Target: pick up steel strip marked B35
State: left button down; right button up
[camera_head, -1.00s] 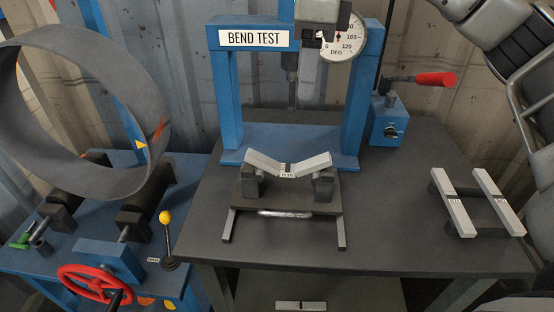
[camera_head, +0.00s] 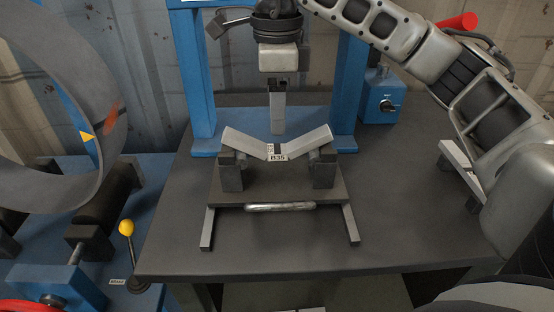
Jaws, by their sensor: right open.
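The bent steel strip (camera_head: 311,139) rests in a shallow V across two dark support blocks (camera_head: 231,170) in the bend test rig. Its middle carries a white label reading B35. My right gripper (camera_head: 278,128) comes down from the top, above and slightly behind the middle of the strip, apart from it. It is open and seen nearly edge-on, so the fingers overlap and the gap between them is hidden. My left gripper is not in view.
The blue press frame (camera_head: 195,85) stands behind the strip. A blue valve box (camera_head: 382,97) with a red-ended lever is at right. Pale strips (camera_head: 453,153) lie at right, partly hidden by my arm. A large ring (camera_head: 40,120) and yellow-knobbed lever (camera_head: 126,229) are left. The front tabletop is clear.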

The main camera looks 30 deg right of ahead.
aim_at(277, 148)
jog(key=shift+f+b, duration=0.35)
jog(key=shift+f, duration=3)
jog(key=shift+r, duration=0.1)
grip_shut()
